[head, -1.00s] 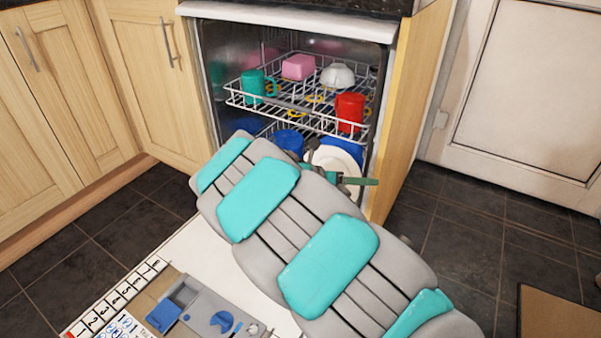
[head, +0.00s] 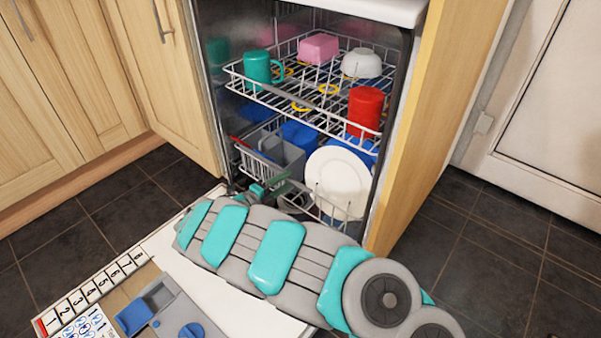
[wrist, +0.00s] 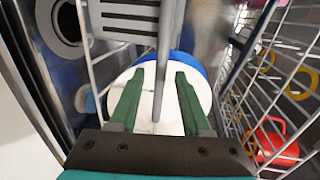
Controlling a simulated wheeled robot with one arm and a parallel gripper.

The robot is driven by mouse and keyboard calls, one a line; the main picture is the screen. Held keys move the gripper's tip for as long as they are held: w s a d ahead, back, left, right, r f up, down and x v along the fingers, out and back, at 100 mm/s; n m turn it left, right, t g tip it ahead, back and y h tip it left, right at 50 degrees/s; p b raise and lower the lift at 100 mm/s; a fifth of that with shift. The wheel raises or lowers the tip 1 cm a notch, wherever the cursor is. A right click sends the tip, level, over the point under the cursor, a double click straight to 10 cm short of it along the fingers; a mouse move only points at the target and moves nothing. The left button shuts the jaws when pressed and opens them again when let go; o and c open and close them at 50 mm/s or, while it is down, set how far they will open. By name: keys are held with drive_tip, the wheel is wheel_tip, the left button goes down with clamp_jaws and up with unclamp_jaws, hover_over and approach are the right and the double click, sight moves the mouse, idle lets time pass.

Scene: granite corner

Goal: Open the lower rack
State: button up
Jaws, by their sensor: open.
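The lower rack (head: 335,211) is a grey wire rack inside the open dishwasher. It holds a white plate (head: 338,183), blue dishes behind it and a grey cutlery basket (head: 272,155). My gripper (head: 276,187) is low at the rack's front, left of the white plate, partly hidden by my arm. In the wrist view, my two green fingers (wrist: 157,98) are apart. A grey rail (wrist: 164,50) runs between them, with the white plate (wrist: 150,88) behind; I cannot tell if the fingers touch the rail.
The upper rack (head: 300,88) is pulled partly out above, holding a teal mug (head: 258,68), a pink block-like dish (head: 318,48), a white bowl (head: 361,63) and a red mug (head: 365,108). The lowered dishwasher door (head: 195,275) lies beneath my arm. Dark floor (head: 430,215) is clear on the right.

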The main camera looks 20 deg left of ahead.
drive_tip(key=b+x, duration=0.1)
drive_tip(key=x, duration=0.5)
clamp_jaws()
idle(0.3)
idle(1.1)
